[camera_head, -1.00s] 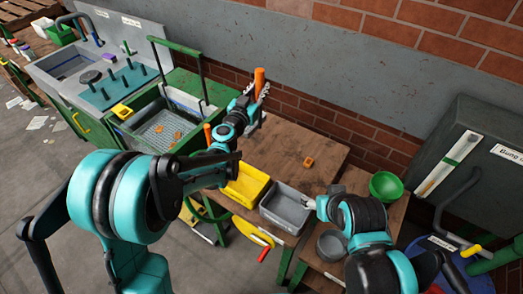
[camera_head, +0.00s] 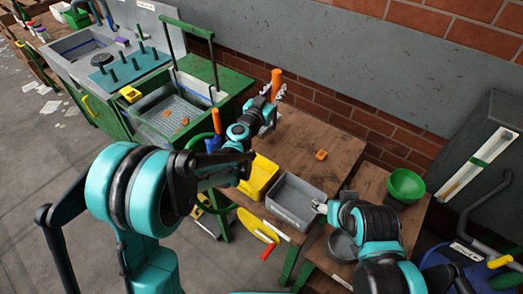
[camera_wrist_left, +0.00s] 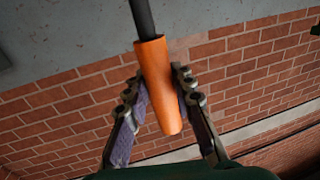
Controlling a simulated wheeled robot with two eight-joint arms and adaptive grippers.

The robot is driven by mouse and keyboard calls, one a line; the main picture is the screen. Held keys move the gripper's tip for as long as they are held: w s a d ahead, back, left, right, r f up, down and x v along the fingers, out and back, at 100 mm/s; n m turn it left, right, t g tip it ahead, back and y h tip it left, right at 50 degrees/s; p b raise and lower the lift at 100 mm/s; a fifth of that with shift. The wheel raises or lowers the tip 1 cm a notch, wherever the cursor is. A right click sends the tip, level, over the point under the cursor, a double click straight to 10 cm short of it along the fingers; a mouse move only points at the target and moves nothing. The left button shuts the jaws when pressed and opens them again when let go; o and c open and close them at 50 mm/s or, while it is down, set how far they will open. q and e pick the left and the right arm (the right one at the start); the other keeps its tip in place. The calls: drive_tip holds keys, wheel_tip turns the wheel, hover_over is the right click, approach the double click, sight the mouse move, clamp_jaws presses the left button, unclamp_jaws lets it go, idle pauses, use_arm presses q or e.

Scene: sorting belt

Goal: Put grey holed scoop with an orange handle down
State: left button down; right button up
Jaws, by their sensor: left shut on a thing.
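The scoop's orange handle (camera_head: 276,82) stands nearly upright above the far left edge of the wooden table (camera_head: 310,135). My left gripper (camera_head: 272,102) is shut on it. In the left wrist view the orange handle (camera_wrist_left: 160,85) sits between the two fingers of my left gripper (camera_wrist_left: 160,105), with a dark grey shaft (camera_wrist_left: 142,18) running out of the top edge. The scoop's holed head is not visible in either view. My right gripper (camera_head: 321,207) is beside the grey tray's right end, small and partly hidden by its own wrist.
On the table are a yellow tray (camera_head: 259,178), a grey tray (camera_head: 294,201) and a small orange block (camera_head: 321,154). The table's back half is mostly clear. A green bowl (camera_head: 406,187) stands at right. A green-framed sink unit (camera_head: 180,108) is at left, a brick wall behind.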

use_arm(q)
drive_tip(key=shift+f, duration=0.7)
wheel_tip(320, 180, down, 10)
drive_tip(key=b, duration=0.4)
use_arm(e)
wheel_tip(320, 180, down, 5)
use_arm(q)
drive_tip(key=shift+r, duration=0.1)
drive_tip(key=shift+b, duration=0.3)
drive_tip(key=c, duration=1.3)
unclamp_jaws()
use_arm(e)
drive_tip(key=shift+f, duration=0.15)
